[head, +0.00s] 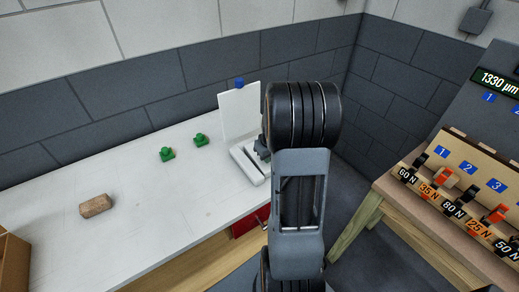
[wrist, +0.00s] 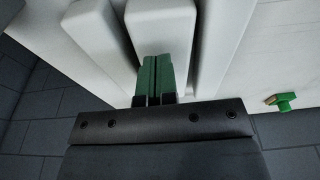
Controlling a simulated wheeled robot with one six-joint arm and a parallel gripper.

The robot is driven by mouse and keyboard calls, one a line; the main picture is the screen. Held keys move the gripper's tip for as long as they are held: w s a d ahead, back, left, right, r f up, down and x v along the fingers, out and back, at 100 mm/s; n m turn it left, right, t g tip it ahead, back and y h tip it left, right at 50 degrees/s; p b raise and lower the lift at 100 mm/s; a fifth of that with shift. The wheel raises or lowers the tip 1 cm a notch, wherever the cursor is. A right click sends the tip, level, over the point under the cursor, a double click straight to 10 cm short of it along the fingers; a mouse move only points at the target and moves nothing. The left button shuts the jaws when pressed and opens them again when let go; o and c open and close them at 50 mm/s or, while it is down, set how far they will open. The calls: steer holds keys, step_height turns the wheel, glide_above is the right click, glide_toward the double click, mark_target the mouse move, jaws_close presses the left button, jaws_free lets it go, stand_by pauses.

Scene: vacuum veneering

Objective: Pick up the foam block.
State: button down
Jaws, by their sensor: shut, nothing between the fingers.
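My gripper (wrist: 153,80) is shut and empty, its two green fingers together. In the wrist view the fingers lie over a rounded white bar (wrist: 160,22), with more white bars on both sides; whether they touch it is unclear. In the head view my gripper is mostly hidden behind my arm, close to a white slotted holder (head: 245,164) with an upright white panel (head: 239,112). A brown block (head: 96,205) lies on the white bench at the left, well away from my gripper. I cannot tell for sure which of these is the foam block.
Two green fittings (head: 167,154) (head: 200,140) stand on the white bench (head: 150,225); one shows in the wrist view (wrist: 285,102). A wooden table (head: 430,222) at the right holds a rack of clamps with force labels. The bench between brown block and holder is mostly clear.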

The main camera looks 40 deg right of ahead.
steer(key=w+p, duration=0.1)
steer(key=w, duration=0.4)
steer(key=shift+w+d, duration=0.15)
steer(key=shift+f+p, duration=0.35)
steer(key=shift+p, duration=0.1)
steer(key=shift+f+b, duration=0.4)
steer(key=shift+b, duration=0.15)
steer(key=shift+s, duration=0.25)
